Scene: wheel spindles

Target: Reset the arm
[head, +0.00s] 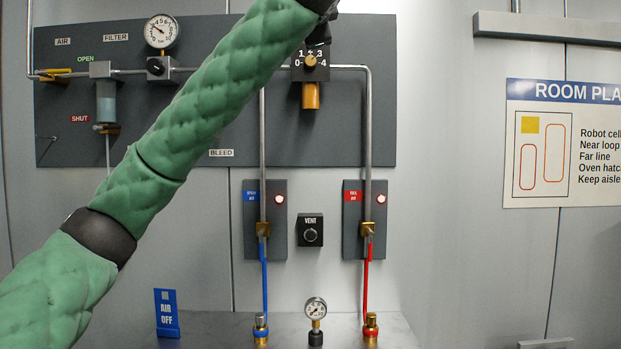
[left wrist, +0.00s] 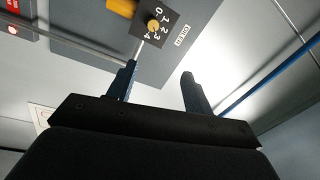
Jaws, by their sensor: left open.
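My left arm (head: 205,105), in a green quilted sleeve, crosses the head view from lower left to top centre. Its black wrist reaches the top edge, so most of the left gripper is cut off there. In the left wrist view the left gripper (left wrist: 158,82) is open, with its two dark fingers apart and nothing between them. Beyond the fingertips is a brass knob (left wrist: 153,27) on a dark plate numbered 0 to 4. In the head view this knob (head: 310,61) sits just below the wrist, apart from it as far as I can tell. My right gripper is not in view.
The dark wall panel (head: 380,120) carries pipes, a gauge (head: 161,31) and a yellow valve handle (head: 56,75). Below are blue and red hoses (head: 368,262), a VENT knob (head: 310,230), a small gauge (head: 316,308) and a blue AIR OFF tag (head: 166,313) on a shelf.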

